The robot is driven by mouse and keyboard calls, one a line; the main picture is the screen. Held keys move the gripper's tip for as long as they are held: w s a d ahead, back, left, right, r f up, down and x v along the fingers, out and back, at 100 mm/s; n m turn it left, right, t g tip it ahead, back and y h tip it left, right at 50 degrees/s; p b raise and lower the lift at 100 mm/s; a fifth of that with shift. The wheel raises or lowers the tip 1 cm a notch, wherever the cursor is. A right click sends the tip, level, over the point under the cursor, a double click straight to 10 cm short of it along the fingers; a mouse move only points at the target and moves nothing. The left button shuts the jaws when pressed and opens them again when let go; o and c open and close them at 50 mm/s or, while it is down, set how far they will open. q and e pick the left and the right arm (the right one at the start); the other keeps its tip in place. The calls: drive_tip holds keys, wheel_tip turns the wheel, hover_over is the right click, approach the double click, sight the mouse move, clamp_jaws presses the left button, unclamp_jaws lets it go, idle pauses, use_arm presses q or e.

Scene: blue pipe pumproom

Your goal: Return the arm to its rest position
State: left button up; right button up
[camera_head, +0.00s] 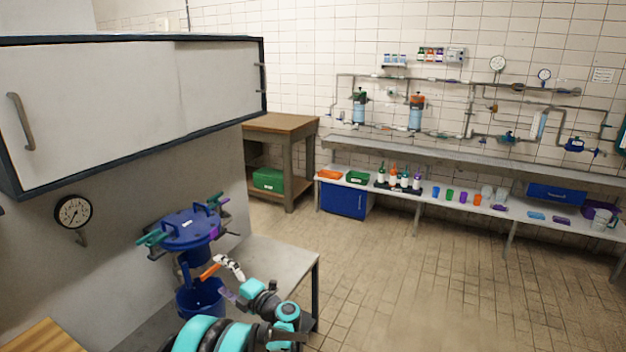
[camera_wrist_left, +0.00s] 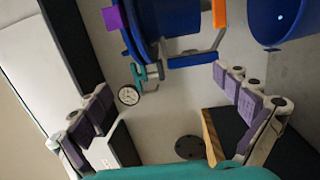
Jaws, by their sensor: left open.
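My left arm, with teal and black links, comes in at the bottom of the head view. My left gripper (camera_head: 220,277) is at its end, beside the blue vessel, near an orange handle (camera_head: 210,271) and above the edge of a blue bucket (camera_head: 203,300). In the left wrist view the gripper (camera_wrist_left: 162,82) has its two purple-padded fingers spread wide, with nothing between them. The blue vessel (camera_head: 188,230) also shows ahead of the fingers at the top of that view (camera_wrist_left: 152,28). The orange handle (camera_wrist_left: 219,12) appears beyond the right finger, apart from it.
A white wall cabinet (camera_head: 130,100) hangs above the vessel. A round gauge (camera_head: 73,212) is on the wall. A grey bench (camera_head: 285,262) lies under the arm. A wooden table (camera_head: 283,123) and a long shelf (camera_head: 440,180) stand farther back. The tiled floor (camera_head: 430,280) between is clear.

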use_arm(q)
drive_tip(key=d+r+m+t+h, duration=0.55)
drive_tip(key=r+m, duration=0.25)
drive_tip(key=r, duration=0.2)
drive_tip(key=d+r+m+t+h, duration=0.55)
drive_tip(key=d+r+m, duration=0.2)
drive_tip(key=r, duration=0.25)
drive_tip(key=s+d+f+m+g+h, duration=0.35)
drive_tip(key=s+d+m+h, duration=0.3)
drive_tip(key=s+m, duration=0.3)
drive_tip(key=s+a+f+m+g, duration=0.1)
drive_tip(key=s+f+g, duration=0.2)
drive_tip(key=s+f, duration=0.3)
drive_tip(key=s+a+f+m+g, duration=0.2)
drive_tip(key=s+f, duration=0.4)
drive_tip(key=s, duration=0.5)
drive_tip(key=s+a+f+m+g+y, duration=0.1)
drive_tip(key=s+a+f+m+g, duration=0.1)
drive_tip(key=s+f+g, duration=0.2)
drive_tip(key=s+f, duration=0.2)
drive_tip(key=s, duration=0.2)
drive_tip(key=shift+s+a+f+g, duration=0.15)
drive_tip(key=shift+s+g, duration=0.15)
drive_tip(key=shift+g, duration=0.05)
